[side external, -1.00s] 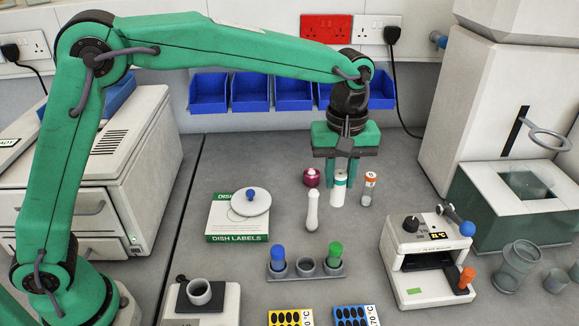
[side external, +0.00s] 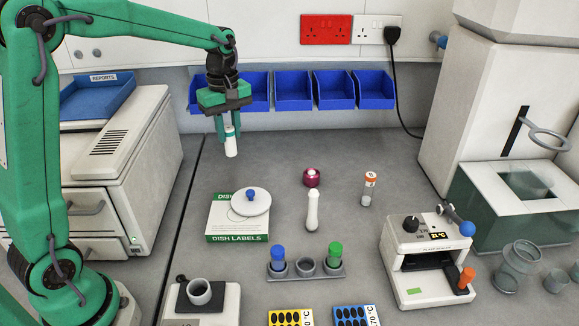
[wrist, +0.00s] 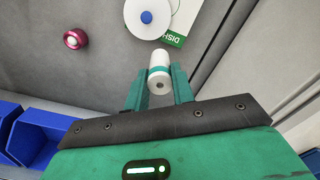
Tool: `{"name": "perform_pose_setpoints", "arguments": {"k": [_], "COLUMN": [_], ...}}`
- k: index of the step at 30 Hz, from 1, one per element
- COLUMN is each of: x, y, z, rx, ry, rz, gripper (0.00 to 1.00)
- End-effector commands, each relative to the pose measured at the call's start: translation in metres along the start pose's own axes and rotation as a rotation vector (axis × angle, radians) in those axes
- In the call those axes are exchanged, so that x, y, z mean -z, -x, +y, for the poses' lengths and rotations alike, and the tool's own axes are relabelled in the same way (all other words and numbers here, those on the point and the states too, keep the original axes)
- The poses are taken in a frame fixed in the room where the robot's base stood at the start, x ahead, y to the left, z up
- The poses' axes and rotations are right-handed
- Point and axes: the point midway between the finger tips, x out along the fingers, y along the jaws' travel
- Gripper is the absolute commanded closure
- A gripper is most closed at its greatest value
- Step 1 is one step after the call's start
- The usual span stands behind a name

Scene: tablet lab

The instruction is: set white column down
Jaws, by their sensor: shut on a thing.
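The white column (side external: 231,141) is a small white cylinder with a green band. My gripper (side external: 228,127) is shut on it and holds it upright in the air above the back left of the bench, in front of the blue bins. In the wrist view the white column (wrist: 159,72) sits between the two green fingers of my gripper (wrist: 159,88), its end with a small dark hole facing the camera.
A dish with a blue knob (side external: 251,201) lies on the dish labels box (side external: 223,222). A magenta-and-white item (side external: 312,178), a white rounded stick (side external: 312,212) and an orange-capped vial (side external: 368,190) stand to the right. Blue bins (side external: 292,92) line the back wall. Bench around the column is clear.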

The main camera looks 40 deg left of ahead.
Motion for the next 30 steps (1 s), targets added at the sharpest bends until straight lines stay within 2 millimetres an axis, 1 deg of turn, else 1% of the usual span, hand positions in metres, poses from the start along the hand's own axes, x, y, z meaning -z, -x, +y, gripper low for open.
{"name": "perform_pose_setpoints", "arguments": {"k": [1, 3, 4, 6, 12, 15, 23, 26, 30], "x": [0.008, 0.016, 0.017, 0.015, 0.015, 0.015, 0.018, 0.025, 0.042], "y": [0.000, 0.000, -0.004, -0.018, -0.044, -0.049, -0.052, -0.057, -0.067], "z": [-0.006, -0.013, -0.014, -0.013, -0.013, -0.012, -0.012, -0.013, -0.016], "rx": [-0.001, -0.002, 0.001, 0.003, 0.002, 0.000, -0.001, 0.001, 0.001], "ry": [0.022, 0.043, 0.046, 0.041, 0.039, 0.039, 0.040, 0.040, 0.042], "rz": [0.000, 0.001, 0.000, -0.001, -0.001, 0.000, 0.000, 0.000, 0.000], "gripper": [0.98, 0.98, 0.98, 0.98, 0.98, 0.98, 0.98, 0.98, 0.98]}}
